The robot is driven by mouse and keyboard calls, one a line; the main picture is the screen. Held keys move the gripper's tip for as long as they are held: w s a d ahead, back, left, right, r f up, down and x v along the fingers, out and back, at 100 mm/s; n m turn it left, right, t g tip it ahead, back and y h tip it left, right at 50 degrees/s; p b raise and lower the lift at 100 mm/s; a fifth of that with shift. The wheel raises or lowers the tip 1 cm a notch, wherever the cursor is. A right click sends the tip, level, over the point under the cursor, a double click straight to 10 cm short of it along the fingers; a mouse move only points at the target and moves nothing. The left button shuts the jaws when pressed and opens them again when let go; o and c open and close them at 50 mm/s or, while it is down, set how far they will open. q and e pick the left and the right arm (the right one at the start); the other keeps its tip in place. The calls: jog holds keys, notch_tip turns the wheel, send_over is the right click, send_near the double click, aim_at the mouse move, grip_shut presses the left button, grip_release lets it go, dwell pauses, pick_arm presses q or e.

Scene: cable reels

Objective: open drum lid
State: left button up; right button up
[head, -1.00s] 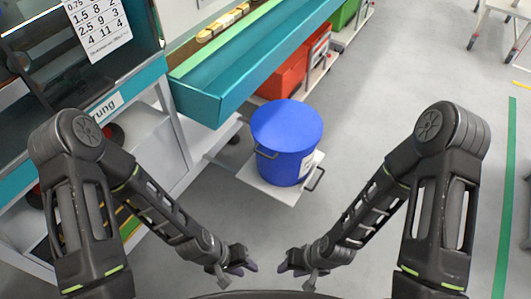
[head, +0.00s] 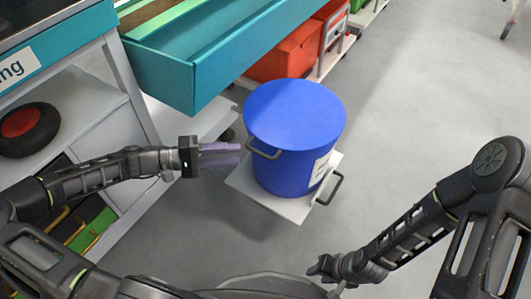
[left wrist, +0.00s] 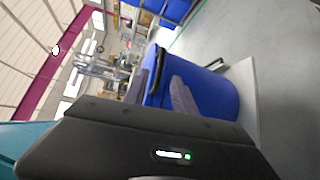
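A blue drum (head: 284,177) stands upright on a white platform, with its round blue lid (head: 296,112) on top. The left wrist view shows the fingers (left wrist: 166,82) apart, with the drum (left wrist: 222,93) beyond. My right gripper (head: 315,268) is low in front of the drum, its fingers too small to read.
The white platform (head: 240,181) sits on grey floor. A teal trough (head: 215,75) juts out behind and left of the drum. Red boxes (head: 285,62) stand behind it. A shelf with a black-and-red wheel (head: 28,130) is at the left. Floor to the right is clear.

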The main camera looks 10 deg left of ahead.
aim_at(258, 152)
pick_arm(q)
jog(key=shift+s, duration=0.1)
jog(key=shift+d, duration=0.1)
jog(key=b+x, duration=0.2)
jog(key=x, duration=0.5)
jog(key=shift+d+b, duration=0.3)
jog(key=shift+d, duration=0.05)
jog(key=shift+c, duration=0.3)
grip_shut()
dwell(0.9)
